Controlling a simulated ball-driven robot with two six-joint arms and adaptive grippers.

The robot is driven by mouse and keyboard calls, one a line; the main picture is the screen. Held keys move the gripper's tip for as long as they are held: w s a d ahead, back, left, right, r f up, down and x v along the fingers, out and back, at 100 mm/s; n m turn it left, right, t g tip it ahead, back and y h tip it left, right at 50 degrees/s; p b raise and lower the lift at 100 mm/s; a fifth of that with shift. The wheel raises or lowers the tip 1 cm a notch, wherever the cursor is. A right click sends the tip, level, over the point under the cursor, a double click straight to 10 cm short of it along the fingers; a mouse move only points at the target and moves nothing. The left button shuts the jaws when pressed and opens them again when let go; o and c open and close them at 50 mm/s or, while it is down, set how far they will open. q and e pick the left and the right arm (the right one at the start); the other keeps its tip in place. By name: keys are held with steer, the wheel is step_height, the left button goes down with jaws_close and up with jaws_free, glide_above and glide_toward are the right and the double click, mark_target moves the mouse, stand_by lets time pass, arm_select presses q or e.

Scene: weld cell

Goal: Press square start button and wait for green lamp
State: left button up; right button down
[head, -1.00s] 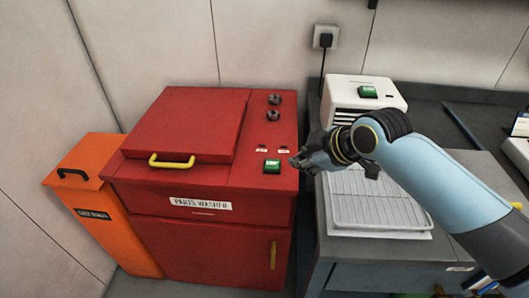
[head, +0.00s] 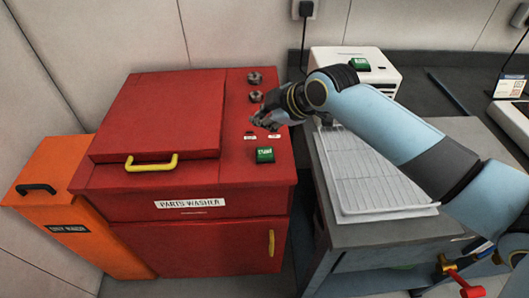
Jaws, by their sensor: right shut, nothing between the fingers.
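The red parts washer (head: 165,185) stands at the left centre with its lid closed. Its square green start button (head: 265,155) is on the right part of the top panel. Two small labels (head: 250,137) lie just behind the button. A lit green lamp cannot be made out; the area behind the labels is partly covered by my right gripper (head: 260,123). That gripper is shut and empty, over the panel between the button and the knobs. It appears apart from the button. My left gripper is not in view.
Two dark knobs (head: 255,87) stand at the back of the panel. An orange bin (head: 70,220) is at the left. A wire rack tray (head: 385,195) lies on the grey bench at the right, with a white device (head: 385,75) behind it, also bearing a green button.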

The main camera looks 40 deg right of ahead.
mark_target(263, 153)
step_height(263, 153, down, 3)
steer(key=shift+r+b, duration=0.15)
steer(key=shift+b, duration=0.85)
step_height(263, 153, down, 5)
steer(key=b, duration=0.4)
steer(key=shift+s, duration=0.1)
steer(key=shift+b, duration=0.3)
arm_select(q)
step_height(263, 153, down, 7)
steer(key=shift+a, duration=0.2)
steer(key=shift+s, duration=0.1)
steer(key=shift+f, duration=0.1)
arm_select(e)
steer(key=shift+f, duration=0.2)
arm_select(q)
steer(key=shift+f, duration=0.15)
arm_select(e)
steer(key=shift+f, duration=0.35)
